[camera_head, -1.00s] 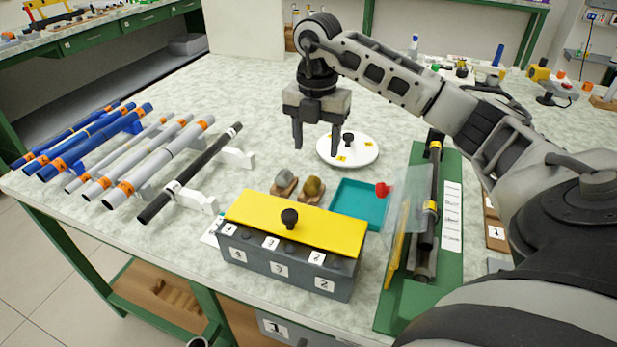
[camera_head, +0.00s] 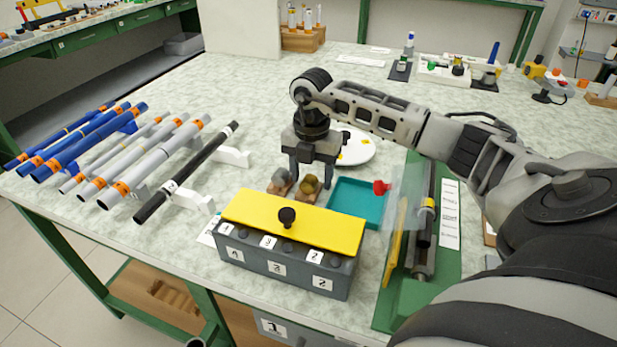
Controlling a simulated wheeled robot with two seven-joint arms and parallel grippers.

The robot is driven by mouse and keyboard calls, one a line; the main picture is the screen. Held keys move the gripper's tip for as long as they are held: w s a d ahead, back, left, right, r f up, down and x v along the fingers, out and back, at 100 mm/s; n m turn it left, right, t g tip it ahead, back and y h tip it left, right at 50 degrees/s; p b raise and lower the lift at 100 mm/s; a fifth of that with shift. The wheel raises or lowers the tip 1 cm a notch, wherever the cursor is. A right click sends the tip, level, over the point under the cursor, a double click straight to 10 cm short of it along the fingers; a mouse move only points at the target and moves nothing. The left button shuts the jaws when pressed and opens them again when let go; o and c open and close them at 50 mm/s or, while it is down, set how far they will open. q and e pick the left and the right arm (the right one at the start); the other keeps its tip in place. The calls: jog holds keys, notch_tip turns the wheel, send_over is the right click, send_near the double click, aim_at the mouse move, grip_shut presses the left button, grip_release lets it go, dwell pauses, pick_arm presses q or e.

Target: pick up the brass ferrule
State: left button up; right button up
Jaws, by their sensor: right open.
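The brass ferrule (camera_head: 309,185) is a rounded gold-brown piece on a small brown stand, behind the grey box with the yellow lid. A grey rounded piece (camera_head: 281,177) sits on a similar stand just to its left. My right gripper (camera_head: 311,180) points down with its fingers apart, one on each side of the ferrule in the picture. I cannot tell whether the fingers touch it or how far above it they are. My left gripper is not in view.
The grey box with a yellow lid (camera_head: 330,228) stands in front. A teal tray (camera_head: 352,203) is to the right, then a green fixture (camera_head: 448,255) with a clear shield. A white disc (camera_head: 358,150) lies behind. Blue, grey and black rods (camera_head: 190,172) rest at left.

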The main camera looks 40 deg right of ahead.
jog(key=c, duration=0.9)
jog(key=shift+o, duration=0.2)
jog(key=shift+r, duration=0.1)
